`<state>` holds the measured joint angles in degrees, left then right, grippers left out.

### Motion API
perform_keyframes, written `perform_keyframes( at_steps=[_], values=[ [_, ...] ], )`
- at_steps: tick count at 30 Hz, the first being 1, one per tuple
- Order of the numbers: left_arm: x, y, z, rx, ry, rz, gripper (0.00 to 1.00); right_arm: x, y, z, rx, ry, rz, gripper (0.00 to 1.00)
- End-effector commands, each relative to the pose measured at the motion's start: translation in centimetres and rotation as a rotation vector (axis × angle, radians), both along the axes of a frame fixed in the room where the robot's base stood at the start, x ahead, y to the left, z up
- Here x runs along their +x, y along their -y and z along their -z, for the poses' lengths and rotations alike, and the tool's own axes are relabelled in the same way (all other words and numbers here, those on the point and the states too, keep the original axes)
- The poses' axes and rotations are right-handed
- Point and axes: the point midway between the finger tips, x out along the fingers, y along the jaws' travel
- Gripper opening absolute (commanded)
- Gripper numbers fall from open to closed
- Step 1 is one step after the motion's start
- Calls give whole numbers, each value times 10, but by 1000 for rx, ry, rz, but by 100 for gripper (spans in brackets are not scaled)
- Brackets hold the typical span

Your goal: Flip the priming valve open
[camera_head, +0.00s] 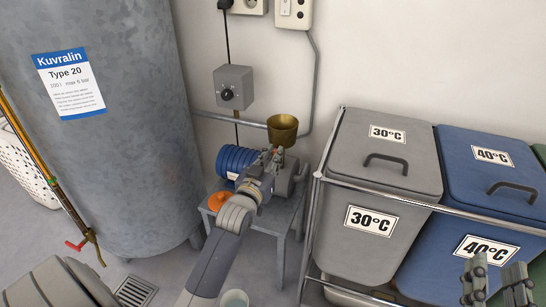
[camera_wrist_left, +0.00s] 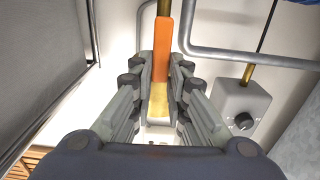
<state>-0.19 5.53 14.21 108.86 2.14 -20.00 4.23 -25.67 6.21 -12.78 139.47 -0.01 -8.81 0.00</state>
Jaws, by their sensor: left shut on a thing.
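The pump stands on a small grey stand by the wall, with a blue ribbed motor (camera_head: 235,160) and a brass cup (camera_head: 283,130) above its right end. My left gripper (camera_head: 272,158) reaches over the pump just below the cup. In the left wrist view, an orange-sleeved lever (camera_wrist_left: 162,50) with a brass lower part runs between the fingers of this gripper (camera_wrist_left: 158,95), which is shut on it. I take it as the priming valve's lever; the head view does not show it, and the valve body is hidden. My right gripper (camera_head: 496,284) is open and empty at lower right.
A large grey tank (camera_head: 100,150) stands left of the pump. Grey and blue laundry bins (camera_head: 385,150) in a metal-railed frame stand right. A grey knob box (camera_head: 233,87) and pipes are on the wall. A floor drain (camera_head: 136,290) lies front left.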

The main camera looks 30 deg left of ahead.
Motion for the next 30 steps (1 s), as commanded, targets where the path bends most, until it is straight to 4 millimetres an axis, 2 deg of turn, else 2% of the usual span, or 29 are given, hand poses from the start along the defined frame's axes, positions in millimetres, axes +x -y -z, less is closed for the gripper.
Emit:
perform_keyframes(
  at_steps=[1,2,3,4,13,17,20,30],
  values=[
    [0,0,0,-3,1,0,0,0,0,0,0,1,0,38],
    [0,0,0,-3,2,0,22,0,0,0,0,1,0,38],
    [0,0,0,-3,2,0,31,0,0,0,0,1,0,38],
    [0,0,0,-3,2,0,35,0,0,0,0,1,0,38],
    [0,0,0,-1,0,0,35,0,0,0,0,2,0,38],
    [-7,2,0,-1,0,0,35,0,0,0,0,3,-1,38],
    [-21,5,1,-2,-1,0,35,0,0,0,0,2,-1,38],
    [-88,21,1,-1,-2,0,35,0,0,0,0,2,-1,38]
  ],
)
